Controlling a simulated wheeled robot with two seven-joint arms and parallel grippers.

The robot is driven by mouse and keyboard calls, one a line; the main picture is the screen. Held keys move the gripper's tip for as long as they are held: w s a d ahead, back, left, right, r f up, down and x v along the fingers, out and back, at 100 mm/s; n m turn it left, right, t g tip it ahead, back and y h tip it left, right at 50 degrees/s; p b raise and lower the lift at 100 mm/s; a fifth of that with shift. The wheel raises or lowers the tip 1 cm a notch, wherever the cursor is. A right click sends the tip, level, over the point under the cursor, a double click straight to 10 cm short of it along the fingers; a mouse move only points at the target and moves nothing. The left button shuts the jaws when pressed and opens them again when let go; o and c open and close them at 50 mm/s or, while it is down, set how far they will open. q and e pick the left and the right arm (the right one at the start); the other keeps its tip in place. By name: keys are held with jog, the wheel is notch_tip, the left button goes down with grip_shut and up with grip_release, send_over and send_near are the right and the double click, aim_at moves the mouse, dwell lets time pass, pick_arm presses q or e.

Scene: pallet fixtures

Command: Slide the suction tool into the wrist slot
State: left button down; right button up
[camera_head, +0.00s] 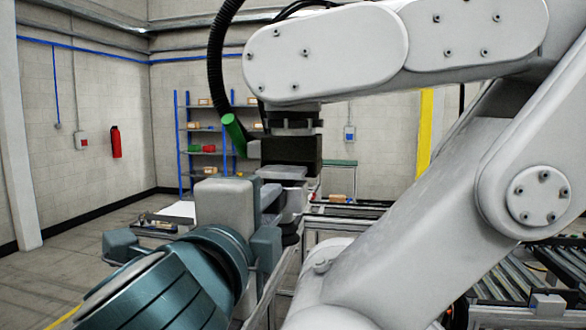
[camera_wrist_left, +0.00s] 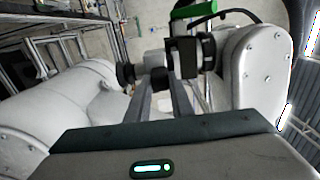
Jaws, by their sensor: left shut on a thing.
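A big white robot arm (camera_head: 325,48) arches across the head view and ends in a black wrist block (camera_head: 290,152). That block with its green cylinder also shows in the left wrist view (camera_wrist_left: 188,55). My left gripper (camera_head: 284,198) comes in from the lower left, just under the block. It is shut on the suction tool, a grey piece (camera_head: 283,174) whose top lies close below the block. A dark round part (camera_wrist_left: 125,74) shows beside the fingers in the left wrist view. The slot is hidden, so I cannot tell whether the tool touches it. My right gripper is out of view.
The white arm's lower link and base (camera_head: 400,230) fill the right side, close to my gripper. A roller conveyor (camera_head: 510,280) lies at lower right. A blue-posted shelf (camera_head: 206,140) stands far back. Open floor (camera_head: 85,255) lies at left.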

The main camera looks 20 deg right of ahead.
pick_arm(q)
jog(key=shift+w+d, duration=0.15)
jog(key=shift+w, duration=0.05)
jog(key=shift+w+d, duration=0.3)
jog(key=shift+w, duration=0.15)
jog(key=shift+w+d, duration=0.2)
jog(key=shift+w, duration=0.05)
dwell(0.4)
jog(key=shift+w+d, duration=0.2)
jog(key=shift+w, duration=0.15)
jog(key=shift+w+d, duration=0.15)
jog(key=shift+w, duration=0.1)
dwell(0.5)
jog(key=shift+w+d, duration=0.3)
jog(key=shift+w, duration=0.15)
jog(key=shift+w+d, duration=0.2)
jog(key=shift+w, duration=0.05)
dwell(0.5)
jog(key=shift+w+d, duration=0.2)
jog(key=shift+w, duration=0.15)
